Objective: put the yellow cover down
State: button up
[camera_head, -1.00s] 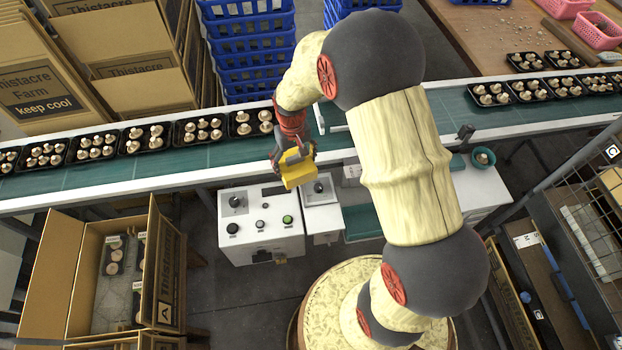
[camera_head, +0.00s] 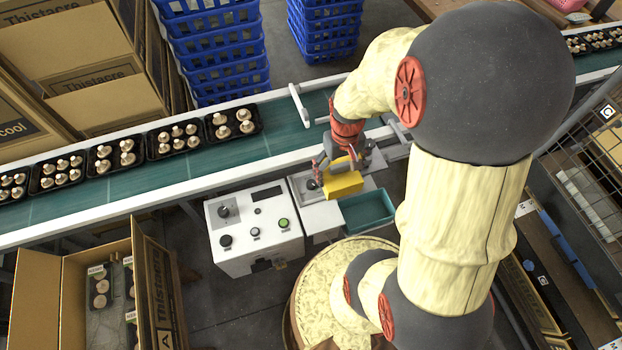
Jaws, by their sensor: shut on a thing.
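The yellow cover (camera_head: 345,186) is a small boxy piece with a raised handle on top. My gripper (camera_head: 341,166) is shut on it from above, in front of the conveyor's near edge. The cover shows above or at the small grey fixture (camera_head: 318,213) to the right of the control box. I cannot tell whether the cover touches the fixture. My fingers hide part of the cover's handle.
The control box (camera_head: 255,243) with buttons stands left of the cover. A green tray (camera_head: 366,211) lies just right. The green conveyor (camera_head: 190,171) carries black mushroom trays (camera_head: 117,157). An open carton (camera_head: 70,283) stands at lower left. Blue crates (camera_head: 215,60) are stacked behind.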

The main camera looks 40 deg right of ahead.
jog(key=b, duration=0.3)
send_over(311, 183)
jog(key=f, duration=0.7)
jog(key=shift+s+d+f, duration=0.15)
jog(key=shift+s+d, duration=0.05)
jog(key=shift+w+a+f+b, duration=0.15)
jog(key=shift+f+b, duration=0.45)
jog(key=shift+f, duration=0.35)
jog(key=shift+w+f+b, duration=0.15)
jog(key=shift+f+b, duration=0.45)
jog(key=shift+f, duration=0.3)
jog(key=shift+f, duration=0.25)
jog(key=shift+f, duration=0.35)
jog(key=o, duration=1.4)
jog(key=shift+o, duration=0.2)
